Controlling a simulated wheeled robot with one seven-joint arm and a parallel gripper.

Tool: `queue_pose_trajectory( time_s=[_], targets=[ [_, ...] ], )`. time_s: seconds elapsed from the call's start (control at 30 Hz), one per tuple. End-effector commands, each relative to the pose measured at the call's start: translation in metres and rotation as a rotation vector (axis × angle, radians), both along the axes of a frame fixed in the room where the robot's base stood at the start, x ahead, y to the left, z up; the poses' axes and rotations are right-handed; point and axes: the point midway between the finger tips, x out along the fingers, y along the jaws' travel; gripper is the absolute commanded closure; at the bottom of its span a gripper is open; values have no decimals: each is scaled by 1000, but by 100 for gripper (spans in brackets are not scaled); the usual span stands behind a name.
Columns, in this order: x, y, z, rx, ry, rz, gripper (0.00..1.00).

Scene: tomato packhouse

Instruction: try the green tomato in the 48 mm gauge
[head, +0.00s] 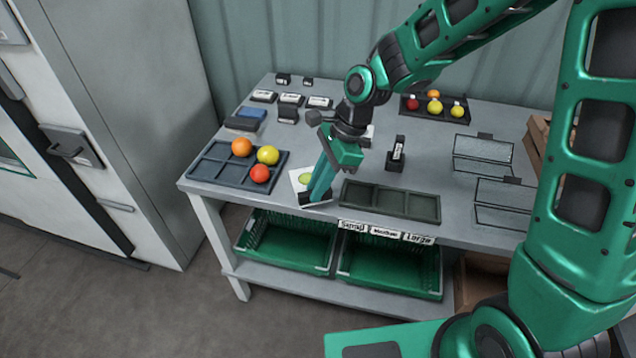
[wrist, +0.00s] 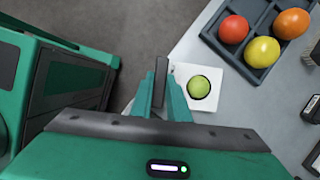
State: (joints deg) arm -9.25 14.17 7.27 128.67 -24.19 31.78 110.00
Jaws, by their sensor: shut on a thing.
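The green tomato (wrist: 199,87) shows inside the round hole of a white square plate, with a dark gap along one side. This plate, the gauge (wrist: 210,104), is at the table's front edge; no size mark on it is readable. In the head view the green tomato (head: 305,178) shows beside my fingers, partly hidden by them. My gripper (head: 315,195) points down at the plate's right side. In the wrist view its fingers (wrist: 161,85) are closed on a narrow dark part beside the plate, seemingly the gauge's handle. The fingers hide much of that part.
A blue-grey tray (head: 206,171) with orange, yellow and red tomatoes stands at left. An empty dark tray (head: 390,201) lies to the right of my gripper. A dark upright stand (head: 396,154) is behind it. Wire racks (head: 482,152) stand at right; green crates (head: 287,241) sit below.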

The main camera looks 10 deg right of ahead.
Motion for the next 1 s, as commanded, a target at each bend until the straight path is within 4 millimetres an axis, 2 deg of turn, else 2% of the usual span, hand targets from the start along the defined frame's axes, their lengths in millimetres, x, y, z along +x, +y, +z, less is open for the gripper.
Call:
queue_pose_trajectory(
  time_s=[1.0],
  targets=[
    [0, 0, -11, 0, -1, 0, 100]
  ],
)
